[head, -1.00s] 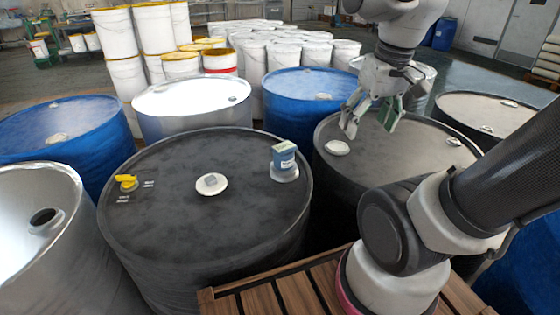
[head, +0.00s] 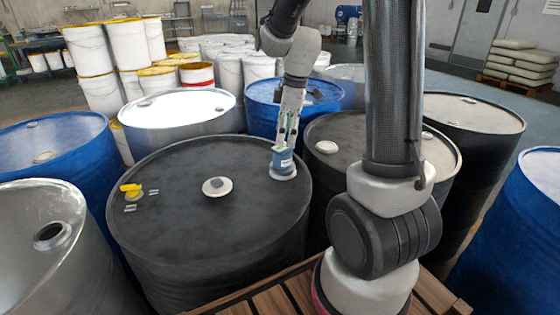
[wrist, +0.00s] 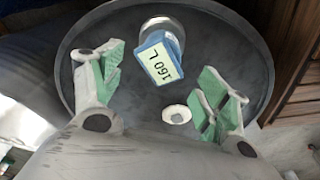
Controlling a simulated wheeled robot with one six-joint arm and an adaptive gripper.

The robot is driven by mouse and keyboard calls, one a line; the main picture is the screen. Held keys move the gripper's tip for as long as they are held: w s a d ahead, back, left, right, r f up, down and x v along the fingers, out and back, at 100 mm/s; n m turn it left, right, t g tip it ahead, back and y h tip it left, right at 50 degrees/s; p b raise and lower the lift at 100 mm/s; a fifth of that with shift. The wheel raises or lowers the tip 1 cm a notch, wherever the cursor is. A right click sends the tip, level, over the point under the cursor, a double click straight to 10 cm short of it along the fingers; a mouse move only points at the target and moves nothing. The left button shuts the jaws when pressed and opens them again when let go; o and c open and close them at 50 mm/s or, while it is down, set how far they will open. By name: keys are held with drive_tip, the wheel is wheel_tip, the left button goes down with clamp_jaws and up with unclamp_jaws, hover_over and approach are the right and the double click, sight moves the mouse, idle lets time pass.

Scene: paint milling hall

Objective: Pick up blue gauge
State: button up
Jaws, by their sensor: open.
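The blue gauge (head: 283,162) stands upright on a pale round base near the right rim of the large black drum (head: 160,220). In the wrist view the gauge (wrist: 160,58) shows a light label reading "160 L" and a round metal base behind it. My gripper (head: 287,140) is above the gauge in the head view, its fingers partly overlapping the gauge's top. In the wrist view my gripper (wrist: 162,88) is open, with green-padded fingers wide apart. The gauge lies between the fingers across the picture, apart from both. Nothing is held.
A yellow fitting (head: 131,189) and a white cap (head: 217,187) sit on the same drum top. Another black drum (head: 330,128) stands close on the right, a blue drum (head: 262,115) behind. Wooden slats (head: 285,297) lie in front.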

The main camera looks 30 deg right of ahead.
sight(282, 153)
drive_tip(key=f, duration=0.4)
drive_tip(key=a+f, duration=0.1)
drive_tip(key=f, duration=0.2)
drive_tip(key=shift+w, duration=0.25)
drive_tip(key=c, duration=1)
wheel_tip(282, 153, up, 21)
